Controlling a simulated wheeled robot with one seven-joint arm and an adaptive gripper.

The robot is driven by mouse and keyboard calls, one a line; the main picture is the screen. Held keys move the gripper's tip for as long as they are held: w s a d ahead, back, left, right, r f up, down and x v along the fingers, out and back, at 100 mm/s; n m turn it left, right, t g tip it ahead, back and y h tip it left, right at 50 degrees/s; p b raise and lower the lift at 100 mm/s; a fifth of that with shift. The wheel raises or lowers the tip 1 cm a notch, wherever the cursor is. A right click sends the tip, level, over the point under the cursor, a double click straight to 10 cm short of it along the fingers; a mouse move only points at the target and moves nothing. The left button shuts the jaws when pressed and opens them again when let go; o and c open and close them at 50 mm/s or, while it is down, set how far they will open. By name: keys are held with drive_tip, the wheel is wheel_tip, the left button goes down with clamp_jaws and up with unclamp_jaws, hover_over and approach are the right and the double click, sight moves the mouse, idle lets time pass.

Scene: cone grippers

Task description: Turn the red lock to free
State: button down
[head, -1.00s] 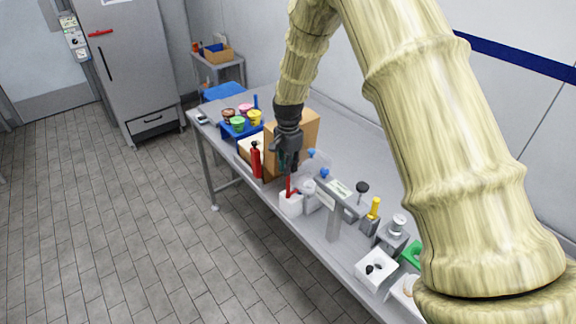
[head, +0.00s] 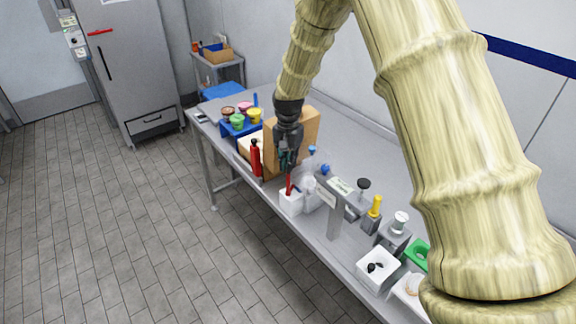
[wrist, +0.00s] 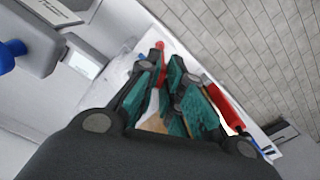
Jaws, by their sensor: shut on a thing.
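The red lock (head: 289,184) shows as a slim red upright piece at a small white block on the table's front edge. It also shows in the wrist view (wrist: 161,66), between the far ends of the teal fingers. My gripper (head: 288,168) points down directly above the white block (head: 291,203), its fingers shut on the red piece. In the wrist view, my gripper (wrist: 166,70) hides part of the red piece, so its turn angle is hard to tell.
A red bottle (head: 256,159) stands close to the left of my gripper, and a cardboard box (head: 299,126) behind it. A grey stand (head: 335,210), clear containers and a yellow-topped fixture (head: 375,208) stand to the right. The tiled floor in front is free.

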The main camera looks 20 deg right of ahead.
drive_tip(key=n+b, duration=0.1)
drive_tip(key=n, duration=0.5)
drive_tip(key=shift+b, duration=0.3)
drive_tip(key=n, duration=0.6)
drive_tip(key=shift+n+b, duration=0.3)
drive_tip(key=shift+b, duration=0.1)
drive_tip(key=c, duration=1.6)
unclamp_jaws()
drive_tip(key=shift+o, duration=0.2)
wheel_tip(320, 180, up, 12)
drive_tip(key=shift+d, duration=0.1)
